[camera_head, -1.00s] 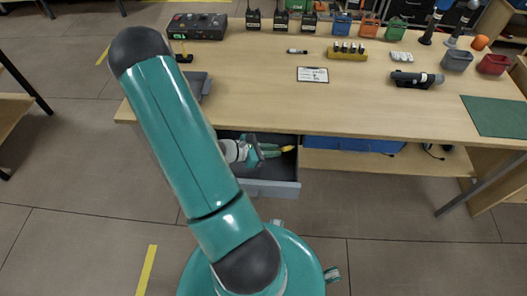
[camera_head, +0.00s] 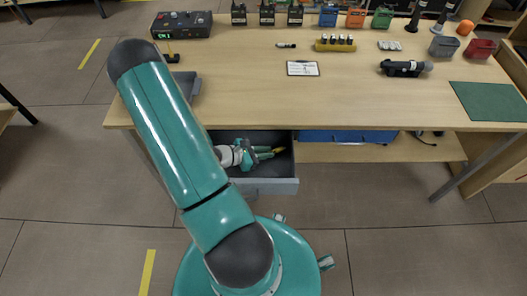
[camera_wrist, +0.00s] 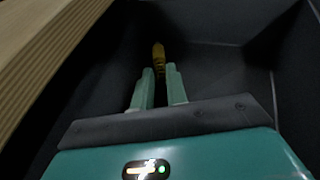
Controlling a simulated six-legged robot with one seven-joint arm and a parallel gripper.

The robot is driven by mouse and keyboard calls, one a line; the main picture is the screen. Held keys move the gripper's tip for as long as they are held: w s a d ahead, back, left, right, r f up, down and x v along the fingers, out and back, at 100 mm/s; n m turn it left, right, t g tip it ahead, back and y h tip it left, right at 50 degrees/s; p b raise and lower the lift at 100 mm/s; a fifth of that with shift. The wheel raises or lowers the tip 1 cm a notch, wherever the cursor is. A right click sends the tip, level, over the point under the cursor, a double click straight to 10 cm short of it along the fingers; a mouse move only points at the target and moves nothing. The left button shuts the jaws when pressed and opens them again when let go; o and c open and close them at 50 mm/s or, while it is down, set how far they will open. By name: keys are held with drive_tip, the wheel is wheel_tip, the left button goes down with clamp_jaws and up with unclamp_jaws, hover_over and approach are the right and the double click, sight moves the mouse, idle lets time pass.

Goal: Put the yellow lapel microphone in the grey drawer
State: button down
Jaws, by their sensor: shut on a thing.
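The grey drawer (camera_head: 266,187) is pulled out under the left part of the workbench, and its dark inside shows. My gripper (camera_head: 272,152) is inside the drawer, below the level of the tabletop. It is shut on the yellow lapel microphone (camera_head: 279,150), which sticks out past the fingertips towards the drawer's right side. In the wrist view the yellow microphone (camera_wrist: 158,56) lies between and beyond the green fingertips (camera_wrist: 159,72), with dark drawer walls around it. I cannot tell whether the microphone touches the drawer floor.
The wooden workbench top (camera_head: 240,100) overhangs the back of the drawer. A blue drawer (camera_head: 350,136) is beside it on the right. A grey tray (camera_head: 187,84) stands at the bench's left edge. A clipboard (camera_head: 303,68) and a green mat (camera_head: 490,102) lie on top.

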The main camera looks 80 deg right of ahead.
drive_tip(key=c, duration=1.8)
unclamp_jaws()
drive_tip(key=shift+w+f, duration=0.1)
drive_tip(key=shift+f, duration=0.05)
drive_tip(key=o, duration=0.4)
drive_tip(key=shift+w+a+r, duration=0.1)
drive_tip(key=shift+w+r, duration=0.1)
drive_tip(key=shift+r, duration=0.05)
drive_tip(key=v, duration=1.1)
drive_tip(key=shift+w+a+r, duration=0.1)
drive_tip(key=shift+a+r, duration=0.05)
drive_tip(key=shift+a, duration=0.05)
